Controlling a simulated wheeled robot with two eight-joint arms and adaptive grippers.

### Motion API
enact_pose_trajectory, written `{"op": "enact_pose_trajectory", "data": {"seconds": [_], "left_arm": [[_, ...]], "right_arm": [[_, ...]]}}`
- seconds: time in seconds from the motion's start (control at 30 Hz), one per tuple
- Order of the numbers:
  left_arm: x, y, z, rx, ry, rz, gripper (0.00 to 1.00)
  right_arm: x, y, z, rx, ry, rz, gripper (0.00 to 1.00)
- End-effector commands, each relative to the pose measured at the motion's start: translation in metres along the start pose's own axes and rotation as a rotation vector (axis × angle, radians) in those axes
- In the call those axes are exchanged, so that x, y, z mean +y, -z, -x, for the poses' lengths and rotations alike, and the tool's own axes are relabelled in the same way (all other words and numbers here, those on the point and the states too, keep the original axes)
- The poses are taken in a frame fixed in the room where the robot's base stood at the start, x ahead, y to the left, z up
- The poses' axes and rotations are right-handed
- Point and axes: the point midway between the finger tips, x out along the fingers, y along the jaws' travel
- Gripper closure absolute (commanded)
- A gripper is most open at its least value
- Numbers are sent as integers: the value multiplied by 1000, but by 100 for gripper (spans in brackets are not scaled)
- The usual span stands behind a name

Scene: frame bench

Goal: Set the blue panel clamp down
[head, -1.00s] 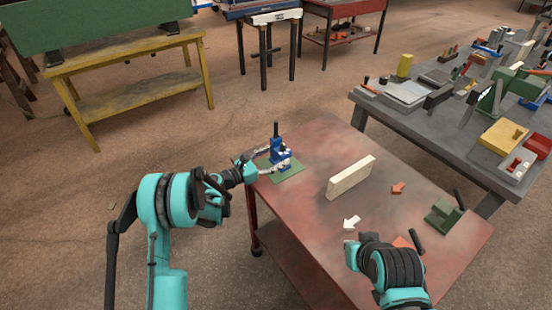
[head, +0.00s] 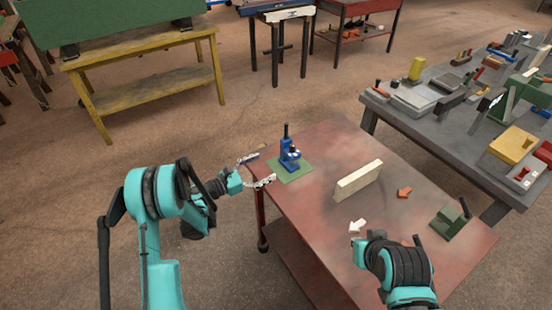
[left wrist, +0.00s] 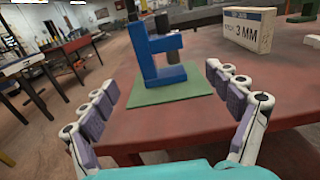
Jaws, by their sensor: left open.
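The blue panel clamp (head: 290,160) stands upright on a green mat (head: 300,174) at the left corner of the red table. In the left wrist view the clamp (left wrist: 155,58) rests on the green mat (left wrist: 172,94), ahead of my fingers and between their lines. My left gripper (head: 260,170) is open and empty, just left of the clamp and apart from it. Its two spread fingers show in the left wrist view (left wrist: 168,105). My right arm comes in at the bottom right of the head view, over the table's near side; its fingertips do not show clearly.
On the red table (head: 325,215) are a pale block (head: 358,180) marked 3 MM in the wrist view, an orange arrow (head: 404,193), a white arrow (head: 357,226) and a green clamp (head: 450,219). A grey bench (head: 420,125) with many tools stands at the right.

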Motion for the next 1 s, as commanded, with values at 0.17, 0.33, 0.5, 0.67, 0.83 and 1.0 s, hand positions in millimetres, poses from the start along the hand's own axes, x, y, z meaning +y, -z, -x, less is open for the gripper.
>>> {"op": "enact_pose_trajectory", "data": {"seconds": [0.17,0.33,0.5,0.67,0.83,1.0], "left_arm": [[0,0,20,0,-1,0,11],[0,-1,24,5,0,-8,11],[-7,-18,19,82,6,-122,11],[-23,-45,18,230,33,-350,11],[-47,-70,28,390,91,-616,11],[-77,-90,50,541,178,-884,11]], "right_arm": [[0,4,5,0,0,0,100],[0,4,5,0,0,0,100],[0,4,5,0,0,0,100],[0,4,5,0,0,0,100],[0,4,5,0,0,0,100],[0,4,5,0,0,0,100]]}}
